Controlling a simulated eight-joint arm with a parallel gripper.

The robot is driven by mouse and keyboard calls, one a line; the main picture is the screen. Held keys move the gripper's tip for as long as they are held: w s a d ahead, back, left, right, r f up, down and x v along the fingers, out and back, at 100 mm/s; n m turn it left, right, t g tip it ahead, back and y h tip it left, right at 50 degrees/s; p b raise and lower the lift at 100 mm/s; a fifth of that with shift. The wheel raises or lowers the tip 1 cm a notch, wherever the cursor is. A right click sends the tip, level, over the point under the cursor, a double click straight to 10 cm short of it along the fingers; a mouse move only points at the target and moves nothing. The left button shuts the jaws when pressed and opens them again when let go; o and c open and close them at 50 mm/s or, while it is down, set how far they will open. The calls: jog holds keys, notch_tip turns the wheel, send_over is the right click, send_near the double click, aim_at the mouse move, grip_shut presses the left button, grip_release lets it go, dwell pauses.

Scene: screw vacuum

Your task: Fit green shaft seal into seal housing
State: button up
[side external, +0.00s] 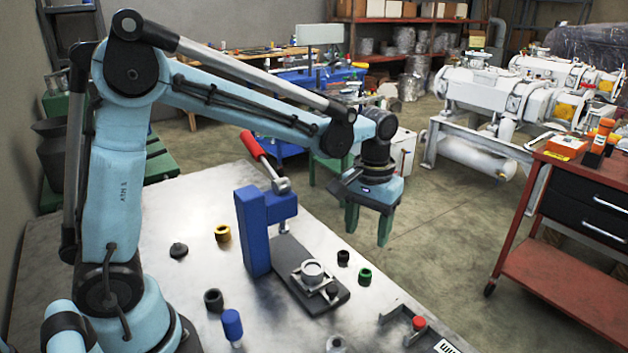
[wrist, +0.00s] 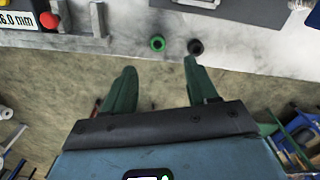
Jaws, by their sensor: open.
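The green shaft seal (side external: 365,276) is a small ring lying on the metal table near its far edge. It also shows in the wrist view (wrist: 157,43), just beyond the fingertips and between their lines. The likely seal housing (side external: 312,272) is a round grey metal part in a fixture on the dark base plate; only an edge of that fixture (wrist: 200,4) shows at the top of the wrist view. My gripper (side external: 367,228) has two green fingers pointing down, open and empty, raised above the table's edge. In the wrist view the fingers (wrist: 160,70) appear against the floor.
A black ring (side external: 343,257) lies close beside the green seal. A blue press (side external: 254,230) with a red lever stands behind the base plate. A brass ring (side external: 222,233), dark parts and a blue-handled tool (side external: 232,325) are spread leftward.

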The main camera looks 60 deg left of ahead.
aim_at(364, 273)
jog(key=f, duration=1)
jog(key=shift+d, duration=0.25)
grip_shut()
jog(key=shift+r, duration=0.15)
